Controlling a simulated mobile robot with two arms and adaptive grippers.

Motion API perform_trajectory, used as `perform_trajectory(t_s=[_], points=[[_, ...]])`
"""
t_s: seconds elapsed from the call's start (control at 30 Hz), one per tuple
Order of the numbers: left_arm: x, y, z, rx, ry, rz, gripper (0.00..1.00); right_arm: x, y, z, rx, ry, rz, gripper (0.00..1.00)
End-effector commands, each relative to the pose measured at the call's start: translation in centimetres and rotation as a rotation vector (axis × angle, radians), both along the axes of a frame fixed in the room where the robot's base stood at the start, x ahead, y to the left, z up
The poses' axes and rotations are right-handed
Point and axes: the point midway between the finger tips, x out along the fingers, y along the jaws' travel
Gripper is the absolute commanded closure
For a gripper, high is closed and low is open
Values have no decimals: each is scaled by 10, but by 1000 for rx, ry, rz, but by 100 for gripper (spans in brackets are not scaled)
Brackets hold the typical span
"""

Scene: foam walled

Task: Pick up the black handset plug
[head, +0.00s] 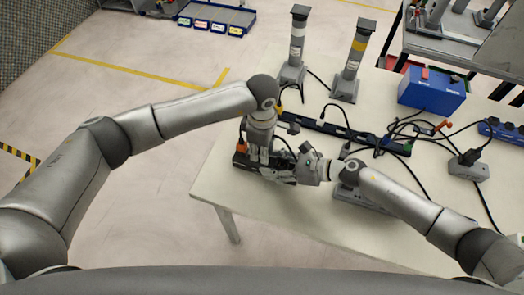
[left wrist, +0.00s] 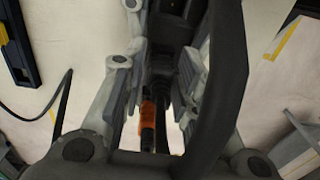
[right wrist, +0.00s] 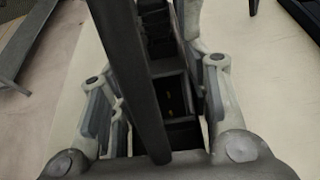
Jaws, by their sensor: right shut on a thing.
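A black block (head: 244,161) lies near the left edge of the table, partly hidden by my grippers. In the left wrist view, a black plug (left wrist: 161,66) with a ribbed neck and dark cable points into the block, beside an orange connector (left wrist: 147,116). My left gripper (left wrist: 165,65) is open, its fingers on either side of the plug; contact is unclear. My right gripper (right wrist: 174,85) is shut on the black block, whose open rectangular socket (right wrist: 172,97) faces the right wrist camera. Dark bars across both wrist views hide part of the fingers.
The white table (head: 275,222) has free room in front. Behind are a long black power strip (head: 335,127), loose cables, a blue box (head: 432,91) and two grey posts (head: 352,62). A grey socket box (head: 468,169) sits at the right.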

Motion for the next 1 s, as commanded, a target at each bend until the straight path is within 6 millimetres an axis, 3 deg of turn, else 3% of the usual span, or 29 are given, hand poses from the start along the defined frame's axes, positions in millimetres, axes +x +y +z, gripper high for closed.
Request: perform_trajectory(t_s=[0.03,0.17,0.47,0.57,0.8,1.0], points=[[0,0,0,0,0,0,83,0,0,-1,-1,0,0,86],[0,0,0,0,0,0,100,0,0,-1,-1,0,0,86],[1,0,3,0,-1,0,100,0,0,-1,-1,0,0,86],[1,-1,14,-3,-3,-1,100,0,0,-1,-1,0,0,86],[1,-1,62,-3,-5,-1,100,0,0,-1,-1,0,0,86],[1,0,92,-1,-2,0,100,0,0,-1,-1,0,0,86]])
